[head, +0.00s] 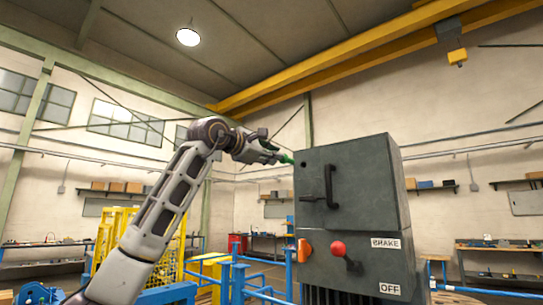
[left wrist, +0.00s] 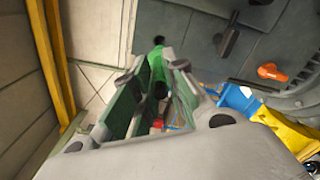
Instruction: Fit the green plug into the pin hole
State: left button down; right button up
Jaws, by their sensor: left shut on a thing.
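My left gripper (head: 276,155) is shut on the green plug (head: 287,159), which points at the front of a dark grey cabinet (head: 345,215). In the left wrist view the plug (left wrist: 157,66) stands between the gripper's two fingers (left wrist: 152,98). A small dark round spot (left wrist: 159,40), which looks like the pin hole, lies just past the plug's tip. In the head view a dark spot (head: 303,164) shows on the cabinet's upper left front, a little right of the plug. Whether the tip touches the cabinet I cannot tell. My right gripper is out of view.
The cabinet front bears a black handle (head: 318,190), an orange switch (head: 304,248), a red knob (head: 338,248) and label plates. Blue railing (head: 238,282) and yellow fencing (head: 120,240) stand at the lower left.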

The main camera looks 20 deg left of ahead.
aim_at(288, 160)
pick_arm(q)
jog(key=shift+w+d+p, duration=0.1)
jog(key=shift+w+p, duration=0.15)
jog(key=shift+p, duration=0.2)
jog(key=shift+p+x, duration=0.95)
jog(key=shift+x, duration=0.35)
jog(key=shift+p+x, duration=0.3)
jog(key=shift+x, duration=0.8)
jog(key=shift+w+d, duration=0.1)
jog(key=shift+w, duration=0.1)
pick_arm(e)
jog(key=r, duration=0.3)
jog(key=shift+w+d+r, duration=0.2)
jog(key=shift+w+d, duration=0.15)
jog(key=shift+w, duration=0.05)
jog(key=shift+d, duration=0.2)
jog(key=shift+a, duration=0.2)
pick_arm(q)
jog(key=shift+w+d, duration=0.3)
jog(key=shift+w, duration=0.4)
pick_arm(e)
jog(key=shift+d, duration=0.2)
pick_arm(q)
jog(key=shift+x, duration=0.85)
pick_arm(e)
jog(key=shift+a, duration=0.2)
